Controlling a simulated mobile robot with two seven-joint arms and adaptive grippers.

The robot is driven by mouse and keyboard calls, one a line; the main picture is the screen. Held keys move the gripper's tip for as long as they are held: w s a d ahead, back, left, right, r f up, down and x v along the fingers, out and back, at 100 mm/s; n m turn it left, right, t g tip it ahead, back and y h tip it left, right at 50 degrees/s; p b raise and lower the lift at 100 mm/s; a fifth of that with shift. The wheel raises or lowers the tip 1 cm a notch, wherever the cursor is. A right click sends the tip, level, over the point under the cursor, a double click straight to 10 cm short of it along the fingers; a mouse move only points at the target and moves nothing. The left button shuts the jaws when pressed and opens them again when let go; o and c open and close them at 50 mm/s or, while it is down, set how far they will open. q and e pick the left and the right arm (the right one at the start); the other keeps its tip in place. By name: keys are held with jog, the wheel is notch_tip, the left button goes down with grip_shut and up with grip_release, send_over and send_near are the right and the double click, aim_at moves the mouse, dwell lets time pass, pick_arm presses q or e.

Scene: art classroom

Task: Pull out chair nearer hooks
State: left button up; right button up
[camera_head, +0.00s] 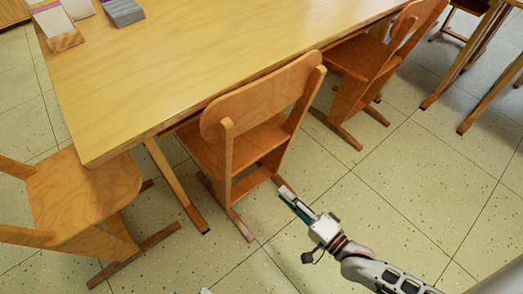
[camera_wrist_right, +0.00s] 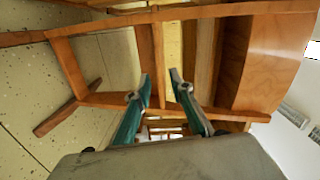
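A wooden chair (camera_head: 262,98) stands at the long side of the table, its backrest facing me and its seat partly under the tabletop. A second wooden chair (camera_head: 365,57) stands further right along the same side. A third wooden chair (camera_head: 82,188) stands at the table's near-left end. No hooks show, so I cannot tell which chair is nearer them. My right gripper (camera_head: 285,194) is low behind the middle chair, near its legs. My left gripper does not show clearly.
The wooden table (camera_head: 200,58) carries a wooden holder (camera_head: 66,41) and a grey stack (camera_head: 123,12) at the far left. Other table legs (camera_head: 470,60) stand at the upper right. The tiled floor (camera_head: 400,190) at the right and front is clear.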

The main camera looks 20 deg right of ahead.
aim_at(259, 158)
jog(key=shift+m+t, duration=0.4)
jog(key=shift+m, duration=0.4)
jog(key=d+b+x, duration=0.1)
jog(key=x, duration=0.5)
jog(key=d+f+b+x, duration=0.1)
jog(key=x, duration=0.5)
jog(key=w+d+b+x, duration=0.1)
jog(key=x, duration=0.5)
jog(key=shift+w+a+f, duration=0.2)
jog(key=shift+w+f, duration=0.2)
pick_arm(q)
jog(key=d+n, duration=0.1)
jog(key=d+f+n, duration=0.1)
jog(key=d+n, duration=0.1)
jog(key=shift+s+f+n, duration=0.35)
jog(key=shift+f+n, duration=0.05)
pick_arm(e)
jog(key=shift+w, duration=0.2)
grip_shut()
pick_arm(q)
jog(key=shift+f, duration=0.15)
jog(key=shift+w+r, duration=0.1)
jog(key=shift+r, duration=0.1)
pick_arm(e)
jog(key=shift+r, duration=0.2)
